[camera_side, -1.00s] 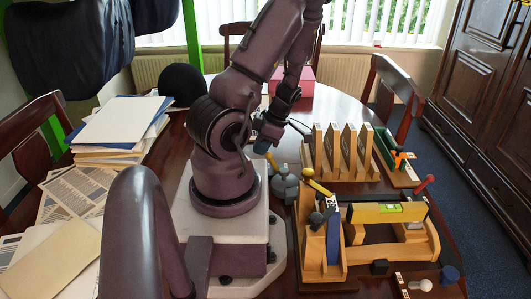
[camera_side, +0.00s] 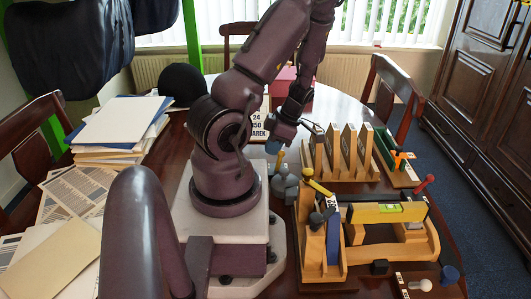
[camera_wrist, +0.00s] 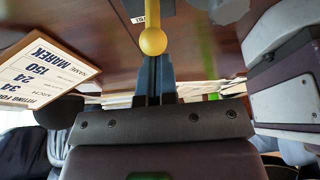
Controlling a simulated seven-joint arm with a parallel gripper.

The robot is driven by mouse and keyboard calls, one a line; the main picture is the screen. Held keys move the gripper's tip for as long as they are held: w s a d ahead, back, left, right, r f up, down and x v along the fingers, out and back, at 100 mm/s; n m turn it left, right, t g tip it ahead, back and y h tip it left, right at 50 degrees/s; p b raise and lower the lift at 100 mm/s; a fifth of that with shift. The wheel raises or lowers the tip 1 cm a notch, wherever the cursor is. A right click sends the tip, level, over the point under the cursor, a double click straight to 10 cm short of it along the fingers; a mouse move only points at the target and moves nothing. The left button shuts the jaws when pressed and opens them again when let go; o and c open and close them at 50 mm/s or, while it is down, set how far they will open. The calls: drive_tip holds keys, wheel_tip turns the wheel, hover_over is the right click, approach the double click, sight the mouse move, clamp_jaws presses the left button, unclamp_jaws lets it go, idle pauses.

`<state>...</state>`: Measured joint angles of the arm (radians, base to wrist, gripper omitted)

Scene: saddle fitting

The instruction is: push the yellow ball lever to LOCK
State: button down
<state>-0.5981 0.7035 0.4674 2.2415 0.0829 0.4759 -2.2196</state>
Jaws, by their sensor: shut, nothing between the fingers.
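The yellow ball lever (camera_side: 318,186) stands at the left end of the wooden fixture (camera_side: 416,250) in the side view, leaning up and left. In the wrist view its yellow ball (camera_wrist: 153,41) and stem show just beyond my fingertips. My gripper (camera_side: 274,148) points down, to the left of and a little behind the lever; its blue fingers are together and empty (camera_wrist: 154,72). I cannot tell whether they touch the ball. A small white label (camera_wrist: 138,19) beside the stem is partly cut off, and I cannot read it surely.
Grey rounded knobs (camera_side: 285,186) stand just below my gripper. A wooden rack (camera_side: 340,172) with upright slats is behind the fixture. A red-tipped lever (camera_side: 425,184) rises at its right. A numbered placard (camera_side: 259,124) stands behind my arm; papers (camera_side: 110,125) lie left.

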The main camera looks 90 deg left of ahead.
drive_tip(key=shift+w, duration=0.15)
drive_tip(key=shift+s, duration=0.65)
wheel_tip(320, 180, up, 7)
idle(0.6)
idle(0.4)
